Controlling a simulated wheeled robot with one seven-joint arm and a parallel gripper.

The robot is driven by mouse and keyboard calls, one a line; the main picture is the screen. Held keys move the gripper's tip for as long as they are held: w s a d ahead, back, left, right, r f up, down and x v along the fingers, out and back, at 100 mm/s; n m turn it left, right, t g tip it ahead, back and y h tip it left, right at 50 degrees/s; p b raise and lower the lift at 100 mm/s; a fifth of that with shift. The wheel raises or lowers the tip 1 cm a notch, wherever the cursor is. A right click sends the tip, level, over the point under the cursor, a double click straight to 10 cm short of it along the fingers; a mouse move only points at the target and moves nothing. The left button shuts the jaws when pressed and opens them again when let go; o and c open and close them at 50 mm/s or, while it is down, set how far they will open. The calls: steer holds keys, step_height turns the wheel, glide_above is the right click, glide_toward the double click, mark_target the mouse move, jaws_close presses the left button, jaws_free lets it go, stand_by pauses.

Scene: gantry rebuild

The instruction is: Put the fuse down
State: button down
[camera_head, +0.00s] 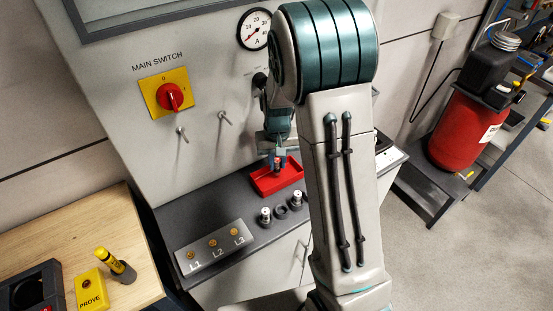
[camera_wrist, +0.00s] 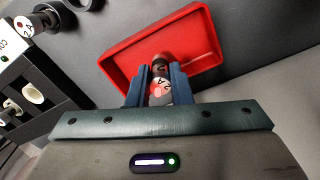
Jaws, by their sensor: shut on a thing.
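The fuse (camera_wrist: 160,92) is gripped between the blue fingers of my gripper (camera_wrist: 159,80). It has a dark body and a white end with black marks and a red spot. It is over the red tray (camera_wrist: 205,30) in the wrist view; I cannot tell whether it touches the tray floor. In the head view my gripper (camera_head: 277,160) points down at the back of the red tray (camera_head: 268,189), and the fuse shows only as a small part between the fingers. The tray shows nothing else in it.
Two upright fuses (camera_head: 265,216) with a dark ring (camera_head: 281,212) between them stand in front of the tray. The L1-L2-L3 terminal block (camera_head: 214,246) is to the left on the dark ledge (camera_head: 180,218). The panel with the red main switch (camera_head: 170,97) rises behind.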

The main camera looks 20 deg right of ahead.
steer(key=shift+f, duration=0.25)
steer(key=shift+f+b, duration=0.5)
steer(key=shift+b, duration=0.1)
steer(key=c, duration=1.3)
jaws_free()
